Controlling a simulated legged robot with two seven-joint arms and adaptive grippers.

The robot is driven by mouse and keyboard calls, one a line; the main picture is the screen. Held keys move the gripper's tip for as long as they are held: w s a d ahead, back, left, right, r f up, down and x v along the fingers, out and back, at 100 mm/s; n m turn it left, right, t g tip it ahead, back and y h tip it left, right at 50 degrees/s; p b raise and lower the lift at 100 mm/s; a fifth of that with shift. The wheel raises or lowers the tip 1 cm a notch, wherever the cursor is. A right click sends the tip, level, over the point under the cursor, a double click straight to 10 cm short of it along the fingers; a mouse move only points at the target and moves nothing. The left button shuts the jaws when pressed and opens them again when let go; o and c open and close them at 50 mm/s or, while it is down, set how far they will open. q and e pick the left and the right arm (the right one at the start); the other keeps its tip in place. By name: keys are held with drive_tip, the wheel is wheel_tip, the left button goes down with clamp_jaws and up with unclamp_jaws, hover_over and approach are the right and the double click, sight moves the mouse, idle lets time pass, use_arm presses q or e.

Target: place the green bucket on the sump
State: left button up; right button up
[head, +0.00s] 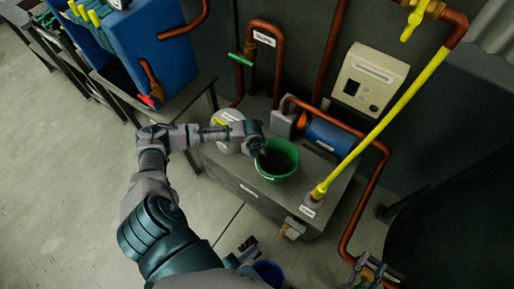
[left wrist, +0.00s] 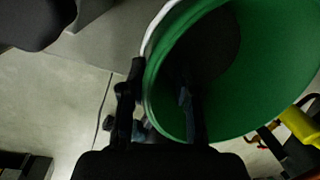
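The green bucket (head: 278,164) stands upright on top of the grey sump (head: 240,176), near its middle, and looks empty. My left gripper (head: 259,150) is at the bucket's upper left rim. In the left wrist view the green bucket (left wrist: 245,105) fills the upper right. My left gripper (left wrist: 160,90) has one finger outside the wall and one inside, with the rim between them and a visible gap. A dark jaw-like part at the bottom of the head view may be my right gripper (head: 246,249); its finger state is unclear.
A yellow-and-copper pipe (head: 318,192) rises from the sump right of the bucket. A blue cylinder (head: 330,136) and a white round container (head: 227,126) are also on the sump. A blue machine (head: 155,50) stands upper left. A blue round object (head: 268,271) shows at the bottom.

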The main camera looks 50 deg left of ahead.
use_arm(q)
wheel_tip(320, 180, up, 9)
drive_tip(key=s+p, duration=0.1)
drive_tip(key=p, duration=0.2)
drive_tip(key=s+d+f+n+t+h, duration=0.15)
drive_tip(key=d+n, duration=0.25)
drive_tip(key=d, duration=0.4)
drive_tip(key=s+d+n+t+h, duration=0.2)
drive_tip(key=d+n, duration=0.1)
drive_tip(key=d, duration=0.6)
drive_tip(key=s+d+n+t+h, duration=0.15)
drive_tip(key=d+n, duration=0.25)
drive_tip(key=d, duration=0.4)
drive_tip(key=s+a+r+n+t+y, duration=0.2)
drive_tip(key=s+r+n+t, duration=0.3)
drive_tip(key=n, duration=1)
wheel_tip(320, 180, up, 3)
drive_tip(key=shift+a+f+n+t+y, duration=0.1)
drive_tip(key=shift+a+n+t+y, duration=0.2)
drive_tip(key=shift+a+t, duration=0.15)
use_arm(e)
wheel_tip(320, 180, down, 8)
drive_tip(key=s+d+g+h, duration=0.1)
drive_tip(key=s+g, duration=0.1)
drive_tip(key=g, duration=0.4)
drive_tip(key=shift+s+d+g+h, duration=0.2)
drive_tip(key=shift+s+g+h, duration=0.1)
drive_tip(key=shift+h, duration=0.1)
